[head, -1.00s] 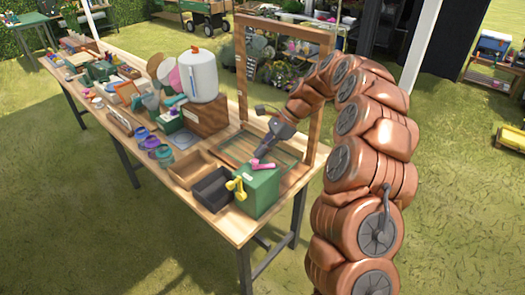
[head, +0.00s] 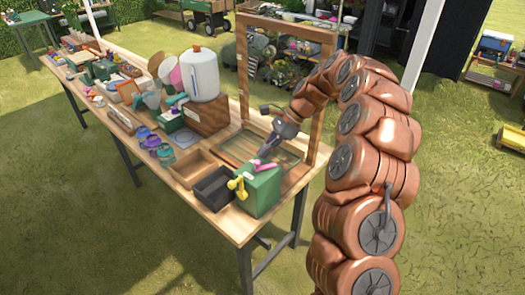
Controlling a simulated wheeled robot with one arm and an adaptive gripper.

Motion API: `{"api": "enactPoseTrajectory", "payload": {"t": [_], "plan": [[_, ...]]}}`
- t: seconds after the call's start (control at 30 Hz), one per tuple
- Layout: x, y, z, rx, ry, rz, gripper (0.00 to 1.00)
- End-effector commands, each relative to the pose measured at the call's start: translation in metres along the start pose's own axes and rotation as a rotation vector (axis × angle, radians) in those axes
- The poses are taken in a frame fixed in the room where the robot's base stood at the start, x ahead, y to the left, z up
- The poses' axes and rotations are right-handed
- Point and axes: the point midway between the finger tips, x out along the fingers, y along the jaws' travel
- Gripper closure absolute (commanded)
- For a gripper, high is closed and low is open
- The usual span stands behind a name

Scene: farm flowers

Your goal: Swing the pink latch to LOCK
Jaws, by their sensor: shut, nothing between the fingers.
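The pink latch (head: 267,166) lies on top of a green box (head: 263,195) near the table's right end. A yellow handle (head: 238,187) is on the box's left face. My gripper (head: 262,155) is shut and empty. Its tips are right at the pink latch, seen over its far side; I cannot tell whether they touch it. Any LOCK marking is too small to read.
A dark open bin (head: 213,188) and a wooden tray (head: 193,168) stand left of the green box. A wooden frame (head: 312,105) rises behind it. A white canister (head: 203,77) and many small items crowd the table further left.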

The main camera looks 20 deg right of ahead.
Motion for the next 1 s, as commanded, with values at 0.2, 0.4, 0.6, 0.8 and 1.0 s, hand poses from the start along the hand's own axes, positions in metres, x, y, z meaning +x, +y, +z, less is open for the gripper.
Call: {"api": "enactPoseTrajectory", "payload": {"t": [0.2,0.4,0.6,0.8,1.0], "plan": [[-0.004,0.001,-0.005,0.000,0.000,-0.001,1.00],[-0.004,0.001,-0.004,-0.001,0.000,0.000,1.00],[-0.010,0.000,-0.005,-0.001,0.001,-0.003,1.00],[-0.034,0.000,-0.005,-0.001,0.002,-0.003,1.00],[-0.063,0.000,-0.005,0.000,0.003,-0.004,1.00]]}}
